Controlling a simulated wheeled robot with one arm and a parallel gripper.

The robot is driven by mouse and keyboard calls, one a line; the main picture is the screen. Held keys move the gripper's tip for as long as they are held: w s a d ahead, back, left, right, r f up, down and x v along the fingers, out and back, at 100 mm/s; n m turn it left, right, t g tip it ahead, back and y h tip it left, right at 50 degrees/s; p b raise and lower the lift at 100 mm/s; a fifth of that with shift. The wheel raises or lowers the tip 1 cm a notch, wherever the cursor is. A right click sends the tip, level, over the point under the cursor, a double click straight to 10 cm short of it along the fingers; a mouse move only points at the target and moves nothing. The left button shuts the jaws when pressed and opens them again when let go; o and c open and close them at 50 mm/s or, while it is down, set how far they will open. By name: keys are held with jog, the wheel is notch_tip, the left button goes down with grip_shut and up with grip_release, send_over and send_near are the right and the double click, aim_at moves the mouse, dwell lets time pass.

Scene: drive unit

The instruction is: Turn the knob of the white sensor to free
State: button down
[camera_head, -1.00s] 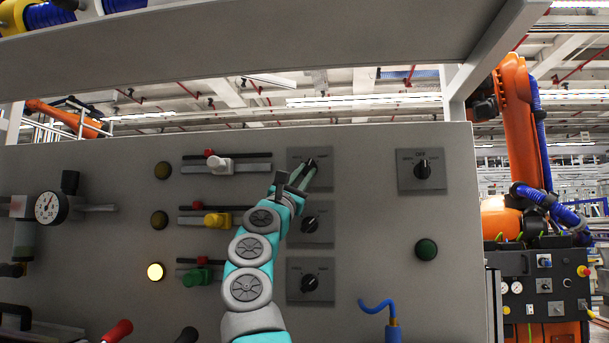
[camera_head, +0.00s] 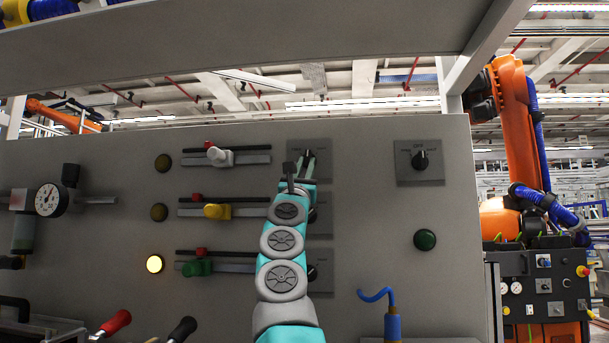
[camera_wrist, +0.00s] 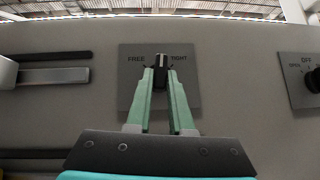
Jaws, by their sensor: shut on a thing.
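The white sensor (camera_head: 219,156) sits on the top rail at the left of the grey panel; its edge also shows in the wrist view (camera_wrist: 6,72). The knob's white mark points about straight up, between the two words. My gripper (camera_wrist: 161,78) has its green fingers closed on the knob's two sides. In the head view my gripper (camera_head: 306,160) covers most of this knob.
Below are the yellow sensor (camera_head: 217,211) and green sensor (camera_head: 197,267) on their rails, with their knobs partly behind my arm. Another knob plate (camera_head: 419,175), marked OFF, is to the right. A yellow lamp (camera_head: 155,264) is lit. A shelf overhangs the panel.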

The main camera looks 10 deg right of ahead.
jog(key=n+y+p, duration=0.1)
jog(key=n+y, duration=0.5)
jog(key=n, duration=0.1)
jog(key=d+n+g+y+p, duration=0.1)
jog(key=n+y+p, duration=0.1)
jog(key=n+y, duration=0.4)
jog(key=n+y+p, duration=0.1)
jog(key=n+y, duration=0.5)
jog(key=n, duration=0.2)
jog(key=shift+s+d+r+g, duration=0.25)
jog(key=shift+r+g, duration=0.05)
jog(key=shift+r, duration=0.1)
jog(key=shift+p, duration=0.3)
jog(key=c, duration=0.8)
grip_release()
jog(key=shift+f, duration=0.1)
jog(key=shift+f, duration=0.1)
